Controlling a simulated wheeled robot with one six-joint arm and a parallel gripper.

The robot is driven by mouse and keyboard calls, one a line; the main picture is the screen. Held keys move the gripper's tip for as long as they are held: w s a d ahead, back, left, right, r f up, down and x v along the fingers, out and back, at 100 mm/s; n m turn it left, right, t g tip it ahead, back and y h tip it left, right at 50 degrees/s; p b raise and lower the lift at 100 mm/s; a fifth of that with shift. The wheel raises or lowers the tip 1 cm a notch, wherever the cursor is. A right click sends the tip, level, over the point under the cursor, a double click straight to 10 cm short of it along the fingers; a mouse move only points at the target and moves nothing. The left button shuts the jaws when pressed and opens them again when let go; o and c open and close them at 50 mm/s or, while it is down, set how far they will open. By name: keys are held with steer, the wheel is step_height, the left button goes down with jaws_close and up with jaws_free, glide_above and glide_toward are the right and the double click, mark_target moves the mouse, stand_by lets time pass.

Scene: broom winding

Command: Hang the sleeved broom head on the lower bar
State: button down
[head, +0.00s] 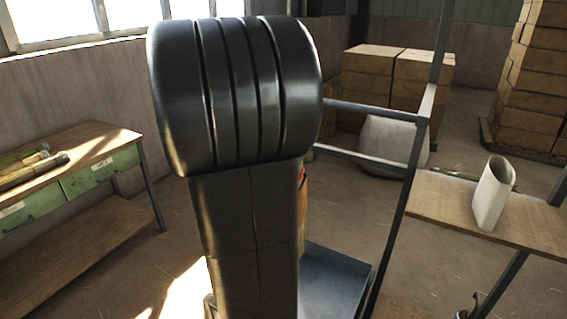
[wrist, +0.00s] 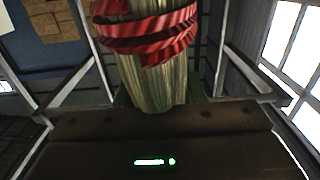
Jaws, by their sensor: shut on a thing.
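My gripper (wrist: 160,103) is shut on the broom head (wrist: 150,75), a bundle of pale straw with red binding (wrist: 150,35) wound around it. In the wrist view it stands up from the jaws, and its top is cut off by the frame. I cannot see a sleeve on the part that shows. In the head view my arm hides the gripper and most of the broom head. A pale, open-topped sleeve (head: 492,193) stands upright on a wooden shelf at the right. The rack's lower bar (head: 360,158) runs right of my arm, below an upper bar (head: 375,111).
The dark rack post (head: 397,235) stands between my arm and the wooden shelf (head: 450,212). A workbench (head: 95,150) with green drawers and straw bundles (head: 35,165) is at the left. Stacked boxes (head: 395,75) and a pale sack (head: 385,140) are behind the rack.

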steer(key=f+b+x, duration=0.2)
steer(key=b+x, duration=0.1)
steer(key=x, duration=0.7)
steer(key=shift+f, duration=0.15)
stand_by(0.6)
steer(key=shift+w+d, duration=0.1)
steer(key=c, duration=0.8)
jaws_free()
steer(key=shift+c, duration=0.2)
steer(key=shift+f, duration=0.1)
steer(key=b+v, duration=0.1)
steer(key=v, duration=1.3)
steer(key=shift+w, duration=0.1)
